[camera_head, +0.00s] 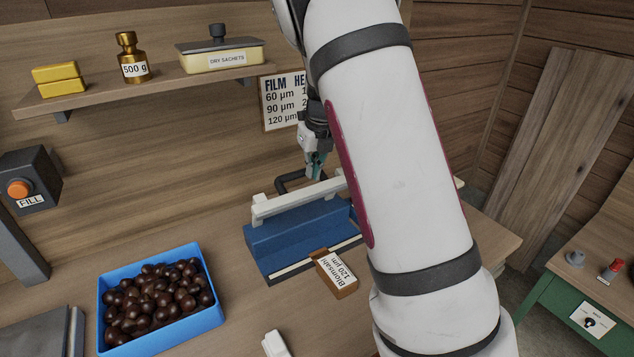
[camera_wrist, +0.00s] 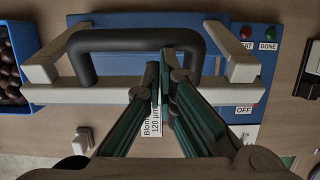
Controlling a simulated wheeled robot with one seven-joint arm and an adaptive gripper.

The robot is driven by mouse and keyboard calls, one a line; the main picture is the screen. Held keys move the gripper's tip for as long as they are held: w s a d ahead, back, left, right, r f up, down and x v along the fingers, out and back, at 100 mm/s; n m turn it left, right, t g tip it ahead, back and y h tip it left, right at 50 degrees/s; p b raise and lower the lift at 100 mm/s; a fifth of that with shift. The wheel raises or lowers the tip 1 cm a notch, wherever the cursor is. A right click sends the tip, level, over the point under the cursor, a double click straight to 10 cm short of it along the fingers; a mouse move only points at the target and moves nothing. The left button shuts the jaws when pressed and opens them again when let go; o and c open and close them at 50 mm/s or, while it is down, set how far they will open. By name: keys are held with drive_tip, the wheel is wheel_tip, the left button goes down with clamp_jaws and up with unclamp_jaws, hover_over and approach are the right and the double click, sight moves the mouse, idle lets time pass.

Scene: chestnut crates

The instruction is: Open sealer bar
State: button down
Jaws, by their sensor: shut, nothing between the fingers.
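The sealer has a blue body (camera_head: 300,232) on the bench, with a pale strip (camera_head: 318,258) along its front lower edge. Its white sealer bar (camera_head: 283,207) stands above the back of the body, apart from that strip, and looks raised. A dark handle (camera_head: 282,184) is fixed to the bar; bar (camera_wrist: 65,95) and handle (camera_wrist: 120,40) also show in the wrist view. My gripper (camera_head: 316,165) is shut and empty above the bar. In the wrist view its fingertips (camera_wrist: 166,68) overlap the handle; I cannot tell whether they touch it. My arm hides the sealer's right end in the head view.
A blue crate of chestnuts (camera_head: 210,318) stands left. A shelf (camera_head: 160,88) with a weight and tin is above. OFF and DONE labels show in the wrist view.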

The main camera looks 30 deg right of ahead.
drive_tip(key=shift+w+r+b, duration=0.15)
drive_tip(key=shift+w+b, duration=0.05)
drive_tip(key=shift+w, duration=0.45)
drive_tip(key=shift+w+r+b, duration=0.15)
drive_tip(key=shift+w, duration=0.5)
drive_tip(key=shift+s+d, duration=0.1)
